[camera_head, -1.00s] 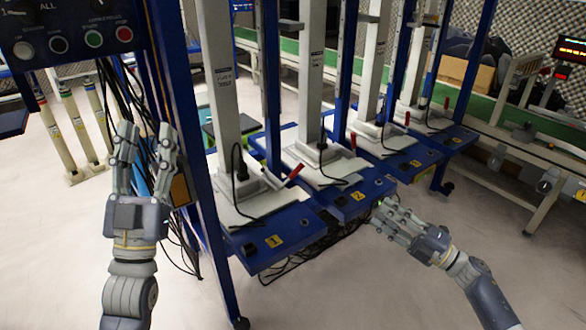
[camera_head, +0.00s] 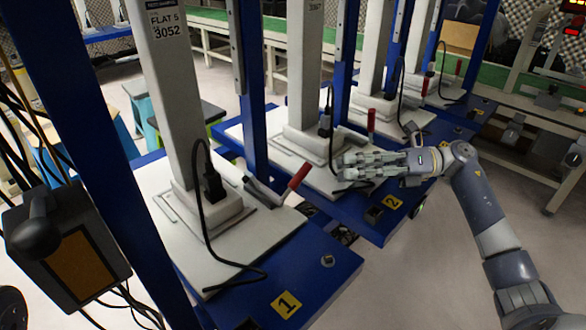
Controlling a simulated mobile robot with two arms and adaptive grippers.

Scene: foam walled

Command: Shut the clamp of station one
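Station one is the nearest blue bench (camera_head: 330,262), marked with a yellow "1" label (camera_head: 286,304). Its clamp (camera_head: 262,192) sits on the white plate (camera_head: 180,243), right of the grey column (camera_head: 178,90). The clamp's red handle (camera_head: 299,176) slants up to the right, and its metal arm slants up to the left. My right gripper (camera_head: 344,167) is right of this handle, over station two's plate, pointing left. Its fingers look apart and empty, and it appears clear of the handle. My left gripper is out of view.
Station two, labelled "2" (camera_head: 393,203), stands behind with its own red handle (camera_head: 371,120). A blue upright (camera_head: 95,150) and a grey box with an orange panel (camera_head: 68,245) stand at the left. A black cable (camera_head: 203,225) hangs by station one's column. Floor is free at lower right.

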